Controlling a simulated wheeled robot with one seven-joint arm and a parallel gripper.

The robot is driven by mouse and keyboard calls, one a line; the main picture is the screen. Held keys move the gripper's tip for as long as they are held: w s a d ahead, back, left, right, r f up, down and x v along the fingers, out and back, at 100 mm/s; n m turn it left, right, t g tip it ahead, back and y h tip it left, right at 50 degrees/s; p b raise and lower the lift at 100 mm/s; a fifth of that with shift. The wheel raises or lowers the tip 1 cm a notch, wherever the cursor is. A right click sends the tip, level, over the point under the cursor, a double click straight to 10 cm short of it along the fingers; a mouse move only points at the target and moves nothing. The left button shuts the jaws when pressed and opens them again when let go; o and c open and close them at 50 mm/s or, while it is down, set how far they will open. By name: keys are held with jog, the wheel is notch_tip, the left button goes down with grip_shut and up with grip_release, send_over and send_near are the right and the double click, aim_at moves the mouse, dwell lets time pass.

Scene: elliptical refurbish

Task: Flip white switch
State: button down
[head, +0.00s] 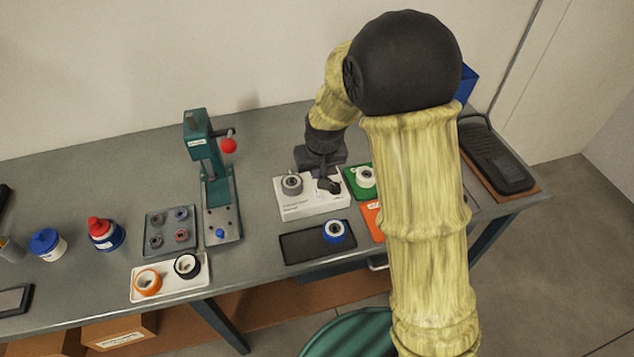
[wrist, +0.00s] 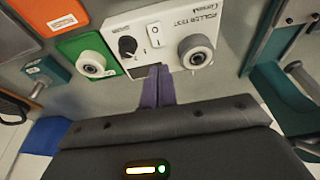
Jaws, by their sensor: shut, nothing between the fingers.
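The white rocker switch (wrist: 155,35) sits on the sloped or flat face of a white roller test box (wrist: 225,20), between a black knob (wrist: 127,46) and a grey-white roller (wrist: 195,52). In the head view the white box (head: 296,208) stands on the bench, and my gripper there covers the switch. My gripper (wrist: 159,70) is shut and empty, its purple fingers together. In the wrist view the fingertips appear just below the switch, at the box's edge. I cannot tell whether they touch the box.
A green block with a white roller (head: 365,177) and an orange block (head: 371,222) stand right of the box. A black tray with a blue roller (head: 334,231) lies in front. A teal press (head: 208,170) with a red-knobbed lever stands to the left.

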aim_at(316, 189)
jog(key=shift+s+d+p+x, duration=0.1)
jog(key=shift+s+p+x, duration=0.05)
jog(key=shift+x, duration=0.9)
jog(key=shift+s+d+p+x, duration=0.1)
jog(key=shift+s+p+x, duration=0.1)
jog(key=shift+x, duration=0.85)
jog(key=shift+s+p+x, duration=0.1)
jog(key=shift+p+x, duration=0.05)
jog(key=shift+x, duration=0.9)
